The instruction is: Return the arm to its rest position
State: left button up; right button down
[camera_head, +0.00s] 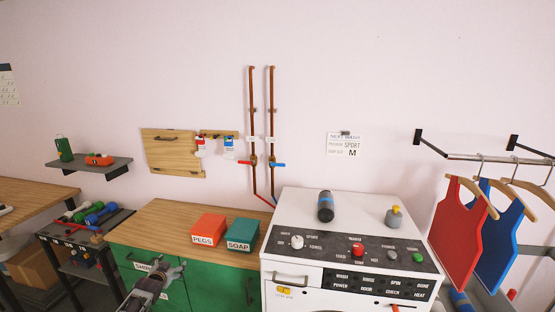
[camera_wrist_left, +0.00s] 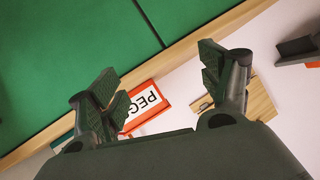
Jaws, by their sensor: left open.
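My left gripper (camera_head: 162,272) shows at the bottom of the head view, in front of the green cabinet (camera_head: 197,281) below its wooden top. It is open, with nothing between its fingers. In the left wrist view the two fingers of this gripper (camera_wrist_left: 160,70) stand well apart. The red PEGS box (camera_wrist_left: 148,106) shows beyond and between them. In the head view the PEGS box (camera_head: 208,228) stands on the wooden top, apart from the gripper. My right gripper is not in view.
A teal SOAP box (camera_head: 242,234) stands beside the PEGS box. A white washing machine (camera_head: 290,275) is to the right, with a dark bottle (camera_head: 325,206) on top. Red and blue vests (camera_head: 458,235) hang at the far right. A rack with dumbbells (camera_head: 92,214) is at left.

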pick_arm(q)
jog(key=s+d+f+g, duration=0.1)
jog(key=s+f, duration=0.5)
jog(key=f, duration=0.4)
jog(key=s+d+f+g, duration=0.1)
jog(key=s+f+g, duration=0.1)
jog(key=s+f, duration=0.6)
jog(key=s+d+f+g, duration=0.2)
jog(key=s+d+f, duration=0.1)
jog(key=s+f, duration=0.85)
jog(key=s+d+f+g, duration=0.2)
jog(key=s+d+f, duration=0.2)
jog(key=s+f, duration=0.7)
jog(key=s+d+f+g, duration=0.1)
jog(key=s+d+f, duration=0.1)
jog(key=s, duration=0.9)
jog(key=s+d+f+g+h+b, duration=0.1)
jog(key=s+d+f+g, duration=0.1)
jog(key=s, duration=1)
jog(key=s+d+f+g, duration=0.1)
jog(key=s+d+f, duration=0.3)
jog(key=s, duration=0.8)
jog(key=shift+d+g+h, duration=0.3)
jog(key=shift+d+h, duration=0.1)
jog(key=shift+d, duration=0.3)
jog(key=shift+f, duration=0.1)
